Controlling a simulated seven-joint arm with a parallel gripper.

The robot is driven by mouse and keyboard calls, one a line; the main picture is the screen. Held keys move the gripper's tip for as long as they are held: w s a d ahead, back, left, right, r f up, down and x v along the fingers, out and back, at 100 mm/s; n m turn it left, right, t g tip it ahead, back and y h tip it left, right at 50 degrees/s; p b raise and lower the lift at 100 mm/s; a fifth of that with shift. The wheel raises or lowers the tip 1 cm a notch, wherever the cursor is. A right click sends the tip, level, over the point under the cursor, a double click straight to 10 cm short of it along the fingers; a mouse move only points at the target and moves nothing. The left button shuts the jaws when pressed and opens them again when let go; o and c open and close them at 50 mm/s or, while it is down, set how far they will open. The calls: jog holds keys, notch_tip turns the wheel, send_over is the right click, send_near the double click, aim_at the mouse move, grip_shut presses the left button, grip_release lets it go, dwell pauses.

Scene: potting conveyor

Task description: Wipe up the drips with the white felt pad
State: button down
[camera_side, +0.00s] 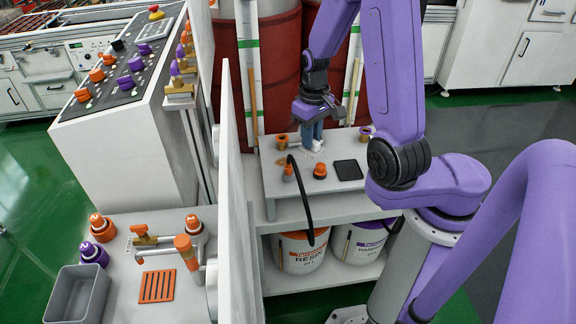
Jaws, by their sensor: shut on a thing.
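My gripper (314,140) points down over the back of the grey bench top (283,186). It is shut on a small white thing, which looks like the white felt pad (317,147), low at the bench surface. I cannot tell whether the pad touches the bench. The fingers hide part of it.
A black hose (304,199) bends over the bench's front edge. Resin (303,252) and hardener (362,243) buckets sit on the shelf below. A white panel (235,190) rises at left.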

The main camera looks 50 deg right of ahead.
jog(key=w+a+n, duration=0.2)
jog(key=w+a, duration=0.2)
jog(key=w+d+f+n, duration=0.6)
jog(key=w+d+n, duration=0.3)
jog(key=w, duration=0.1)
jog(key=shift+s+d+f, duration=0.1)
jog(key=shift+s+f, duration=0.05)
jog(key=shift+f, duration=1.35)
jog(key=shift+s+d+f, duration=0.1)
jog(key=shift+f, duration=1.4)
jog(key=shift+f, duration=1)
jog(key=shift+a, duration=0.1)
jog(key=shift+s+a+r, duration=0.1)
jog(key=shift+s+a, duration=1.25)
jog(key=shift+s, duration=0.1)
